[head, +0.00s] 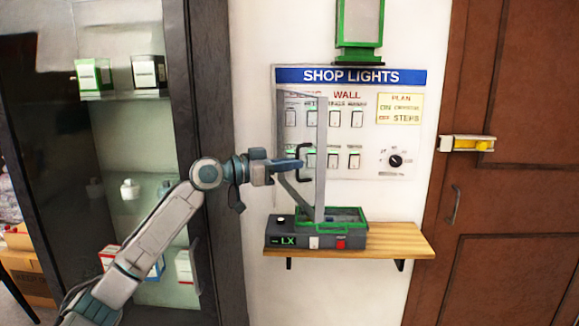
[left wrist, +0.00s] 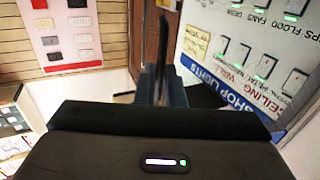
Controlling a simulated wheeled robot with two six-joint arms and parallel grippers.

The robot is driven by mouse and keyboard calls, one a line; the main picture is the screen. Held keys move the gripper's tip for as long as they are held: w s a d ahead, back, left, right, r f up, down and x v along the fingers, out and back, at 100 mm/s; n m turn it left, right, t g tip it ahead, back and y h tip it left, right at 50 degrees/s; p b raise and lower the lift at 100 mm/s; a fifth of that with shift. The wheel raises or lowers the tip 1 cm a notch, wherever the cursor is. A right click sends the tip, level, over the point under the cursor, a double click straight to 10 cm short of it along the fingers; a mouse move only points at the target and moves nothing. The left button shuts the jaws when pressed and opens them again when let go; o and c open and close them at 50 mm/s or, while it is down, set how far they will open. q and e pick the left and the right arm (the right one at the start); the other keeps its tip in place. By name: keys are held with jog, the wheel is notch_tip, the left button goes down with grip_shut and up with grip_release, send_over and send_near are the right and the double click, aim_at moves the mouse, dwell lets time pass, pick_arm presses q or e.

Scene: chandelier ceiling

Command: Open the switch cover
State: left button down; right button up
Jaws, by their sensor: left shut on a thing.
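The switch cover (head: 321,125) is a grey-framed panel with a black handle (head: 304,148). It stands up nearly upright from a grey switch box (head: 295,241) with a green rim, in the head view. My left gripper (head: 297,164) reaches in from the left and is shut at the cover's handle; the exact contact is hidden. In the left wrist view my left gripper's fingers (left wrist: 161,85) show close together, and what lies between them is hard to make out. The box has a red button and a white switch on its front. My right gripper is not in view.
The box sits on a wooden wall shelf (head: 400,241), whose right part is bare. Behind the cover is a SHOP LIGHTS wall panel (head: 350,76) with switches and a knob. A green-framed box (head: 359,28) hangs above. A glass cabinet stands left, a brown door (head: 512,220) right.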

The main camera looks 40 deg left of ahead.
pick_arm(q)
jog(key=shift+w+a+r, duration=0.2)
jog(key=shift+a+r, duration=0.1)
jog(key=shift+r, duration=0.05)
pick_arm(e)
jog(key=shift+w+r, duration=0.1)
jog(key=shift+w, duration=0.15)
pick_arm(q)
jog(key=c, duration=1.9)
grip_release()
jog(key=o, duration=0.4)
jog(key=shift+w+a+f, duration=0.1)
jog(key=shift+a+f, duration=0.05)
jog(key=shift+a, duration=0.05)
jog(key=shift+c, duration=0.2)
jog(key=shift+f, duration=0.25)
jog(key=shift+f, duration=0.1)
